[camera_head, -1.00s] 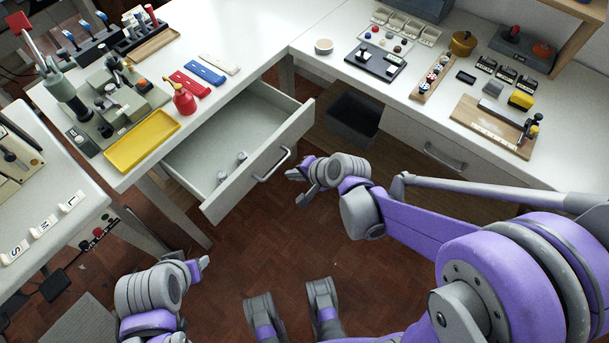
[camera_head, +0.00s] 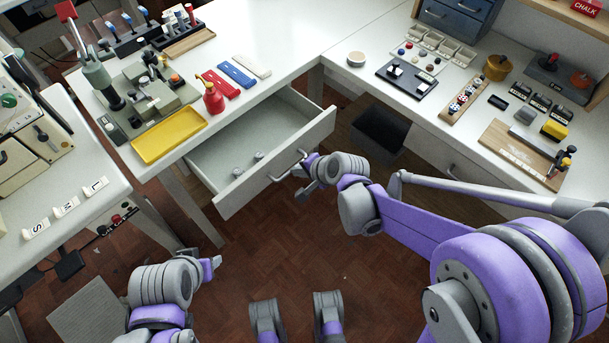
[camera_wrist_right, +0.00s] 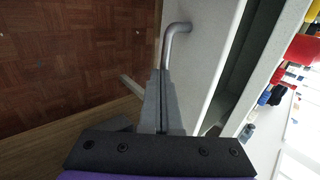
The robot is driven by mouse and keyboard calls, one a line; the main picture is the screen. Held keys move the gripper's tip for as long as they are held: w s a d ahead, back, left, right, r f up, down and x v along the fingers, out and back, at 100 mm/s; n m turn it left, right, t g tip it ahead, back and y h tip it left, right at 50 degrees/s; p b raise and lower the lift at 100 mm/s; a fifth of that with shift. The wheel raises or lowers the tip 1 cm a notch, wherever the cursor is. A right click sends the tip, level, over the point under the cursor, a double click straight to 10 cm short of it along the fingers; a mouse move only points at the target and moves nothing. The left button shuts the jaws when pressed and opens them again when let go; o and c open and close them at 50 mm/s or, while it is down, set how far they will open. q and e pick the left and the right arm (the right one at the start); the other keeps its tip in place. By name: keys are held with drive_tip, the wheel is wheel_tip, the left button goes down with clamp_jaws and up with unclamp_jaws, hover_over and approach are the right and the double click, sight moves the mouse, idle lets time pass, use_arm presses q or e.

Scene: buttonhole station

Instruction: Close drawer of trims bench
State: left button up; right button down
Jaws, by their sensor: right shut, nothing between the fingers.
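The trims bench drawer (camera_head: 275,165) is pulled out, with a white front and a metal bar handle (camera_head: 287,168). Two small grey cylinders (camera_head: 258,156) lie inside it. My right gripper (camera_head: 301,181) is at the right end of the handle. In the right wrist view its fingers (camera_wrist_right: 161,82) are shut and empty, with their tips close to the handle (camera_wrist_right: 177,36); I cannot tell whether they touch. The drawer front (camera_wrist_right: 205,50) shows beside them. My left gripper (camera_head: 213,267) is low at the left, away from the drawer; its jaw opening is unclear.
The white bench top (camera_head: 290,60) holds a yellow tray (camera_head: 168,137), a red bottle (camera_head: 212,98) and coloured strips. A dark bin (camera_head: 379,130) stands under the right-hand counter. Brown floor (camera_head: 270,245) is clear in front of the drawer.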

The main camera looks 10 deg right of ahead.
hover_over(258, 146)
drive_tip(key=s, duration=0.1)
drive_tip(key=shift+s+d, duration=0.2)
drive_tip(key=shift+d, duration=0.2)
use_arm(q)
drive_tip(key=shift+f, duration=0.35)
use_arm(e)
drive_tip(key=shift+w+a, duration=0.45)
drive_tip(key=shift+w, duration=0.2)
